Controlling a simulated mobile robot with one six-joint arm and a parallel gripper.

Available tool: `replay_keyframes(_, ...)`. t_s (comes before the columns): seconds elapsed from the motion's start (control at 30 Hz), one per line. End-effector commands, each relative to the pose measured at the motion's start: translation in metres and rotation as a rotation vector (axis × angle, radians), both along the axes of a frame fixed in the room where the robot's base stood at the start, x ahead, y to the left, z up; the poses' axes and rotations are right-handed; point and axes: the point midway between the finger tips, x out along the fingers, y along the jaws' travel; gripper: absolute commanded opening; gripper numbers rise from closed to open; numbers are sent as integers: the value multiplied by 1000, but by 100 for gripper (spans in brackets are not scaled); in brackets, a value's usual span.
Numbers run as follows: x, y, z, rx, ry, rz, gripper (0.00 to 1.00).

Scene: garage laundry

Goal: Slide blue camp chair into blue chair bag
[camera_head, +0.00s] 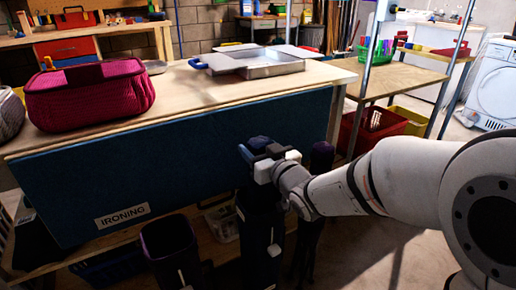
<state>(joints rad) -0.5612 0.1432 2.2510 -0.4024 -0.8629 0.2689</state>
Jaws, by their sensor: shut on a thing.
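My gripper (262,154) is at the middle of the view, in front of the blue ironing panel, shut on the dark blue end of the camp chair (259,142). Below it, a dark upright bag (258,240) with a white toggle and a bluish rim stands in line with the chair; I take it for the blue chair bag. The chair's lower part is dark and partly hidden by my gripper. I cannot tell how much of it is inside the bag.
Another dark open-topped bag (170,250) stands to the left, and a dark upright thing (318,190) stands close on the right. The ironing table (180,95) behind bears a red basket (90,92) and a metal tray (262,62). A red bin (366,128) is at right.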

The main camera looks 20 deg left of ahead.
Motion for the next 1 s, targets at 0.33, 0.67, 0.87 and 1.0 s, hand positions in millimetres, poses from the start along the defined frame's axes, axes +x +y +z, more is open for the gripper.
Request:
replay_keyframes(0.33, 0, 0, -21, 5, -6, 0, 0)
replay_keyframes(0.67, 0, 0, -30, 5, -6, 0, 0)
replay_keyframes(0.87, 0, 0, -30, 5, -6, 0, 0)
replay_keyframes(1.0, 0, 0, -30, 5, -6, 1, 0)
